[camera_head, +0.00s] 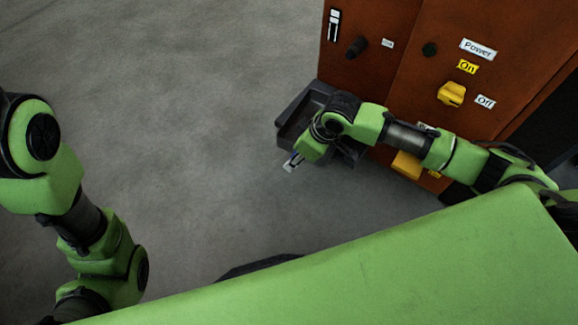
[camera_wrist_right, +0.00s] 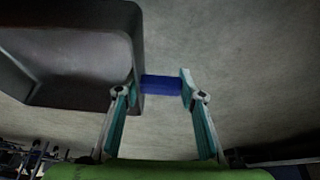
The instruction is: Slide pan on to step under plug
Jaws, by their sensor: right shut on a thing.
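The dark grey, open-topped pan (camera_head: 291,124) is at the foot of the orange-brown cabinet in the head view, partly hidden by my right arm. In the right wrist view the pan (camera_wrist_right: 70,52) fills the upper left. My right gripper (camera_wrist_right: 161,84) is shut on a blue piece (camera_wrist_right: 162,85) at the pan's edge; I cannot tell whether it is a handle. In the head view this gripper (camera_head: 293,162) is at the pan's near side. A black knob-like plug (camera_head: 356,47) sticks out of the cabinet above. The step cannot be told apart from the pan. My left gripper is out of view.
The orange-brown cabinet (camera_head: 400,70) stands at the upper right, with Power, On and Off labels and a yellow switch (camera_head: 452,93). A yellow-orange part (camera_head: 406,165) shows low on it. Grey floor (camera_head: 190,130) to the left is clear.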

